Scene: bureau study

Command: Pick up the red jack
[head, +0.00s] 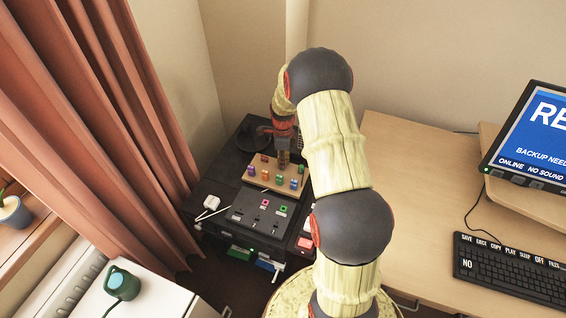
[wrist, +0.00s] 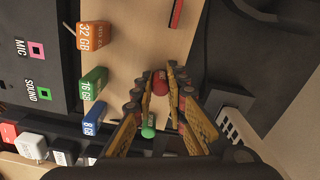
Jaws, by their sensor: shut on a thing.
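The red jack (wrist: 160,83) shows in the wrist view between the two fingertips of my gripper (wrist: 161,76). The gripper is shut on it, over the wooden board. I cannot tell whether the jack is still touching the board. In the head view my gripper (head: 283,158) points down over the board (head: 262,180), and the red jack cannot be made out there. A green jack (wrist: 148,131) shows lower in the wrist view, between the fingers and nearer the palm in the picture.
Orange (wrist: 95,35), green (wrist: 93,82) and blue (wrist: 95,115) labelled sticks stand on the board beside my gripper. A black panel (head: 250,218) with MIC and SOUND sockets lies in front. A desk with keyboard (head: 515,270) is at right, a curtain (head: 120,130) at left.

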